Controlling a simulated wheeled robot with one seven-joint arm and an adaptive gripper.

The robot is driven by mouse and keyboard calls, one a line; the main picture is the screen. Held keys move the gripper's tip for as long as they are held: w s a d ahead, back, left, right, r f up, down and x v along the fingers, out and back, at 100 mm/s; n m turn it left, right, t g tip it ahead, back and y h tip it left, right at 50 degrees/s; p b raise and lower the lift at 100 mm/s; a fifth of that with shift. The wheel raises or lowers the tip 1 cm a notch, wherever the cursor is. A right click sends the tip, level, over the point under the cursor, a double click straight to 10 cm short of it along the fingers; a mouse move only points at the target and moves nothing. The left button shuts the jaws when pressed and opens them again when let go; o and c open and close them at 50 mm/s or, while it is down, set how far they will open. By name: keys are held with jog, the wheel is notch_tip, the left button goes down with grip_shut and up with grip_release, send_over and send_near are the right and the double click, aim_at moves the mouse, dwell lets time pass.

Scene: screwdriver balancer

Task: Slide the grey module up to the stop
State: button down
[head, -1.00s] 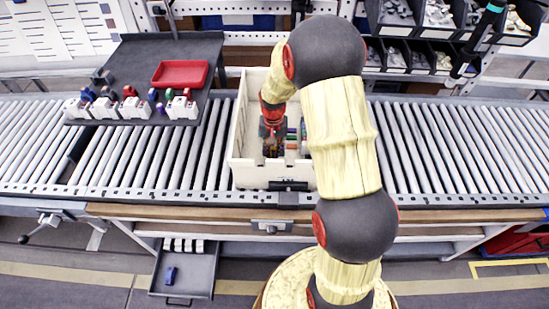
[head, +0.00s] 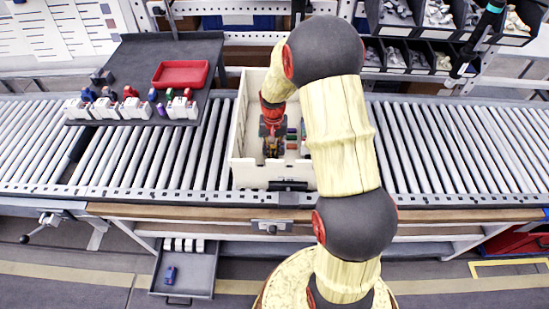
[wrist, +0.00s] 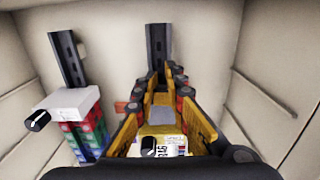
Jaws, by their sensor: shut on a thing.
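My gripper (wrist: 162,85) reaches down into a white-walled crate (head: 238,145), and it also shows in the head view (head: 272,149). Its yellow fingers are shut on a small grey piece, seemingly the grey module (wrist: 162,116), in line with a dark upright rail (wrist: 158,48). The fingers hide much of this piece. A pale labelled block (wrist: 172,145) with a black knob lies just below it in the wrist view; I cannot tell whether they touch. A second dark rail (wrist: 67,57) at left carries a white block (wrist: 70,103) with a black knob.
The crate walls stand close around my gripper. Outside, a dark tray (head: 150,55) with a red bin (head: 181,74) and several white holders stands left. Rollers (head: 450,145) to the right are clear.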

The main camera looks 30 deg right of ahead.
jog(key=shift+w+d+p, duration=0.35)
jog(key=shift+w+p, duration=0.05)
jog(key=shift+w, duration=0.1)
dwell(1.8)
jog(key=c, duration=1.8)
grip_release()
jog(key=shift+o, duration=0.7)
jog(key=shift+s, duration=0.1)
jog(key=shift+r+p, duration=0.9)
jog(key=shift+r, duration=0.1)
notch_tip(320, 180, up, 12)
jog(key=p, duration=0.8)
jog(key=shift+s+a, duration=0.3)
jog(key=shift+s, duration=0.05)
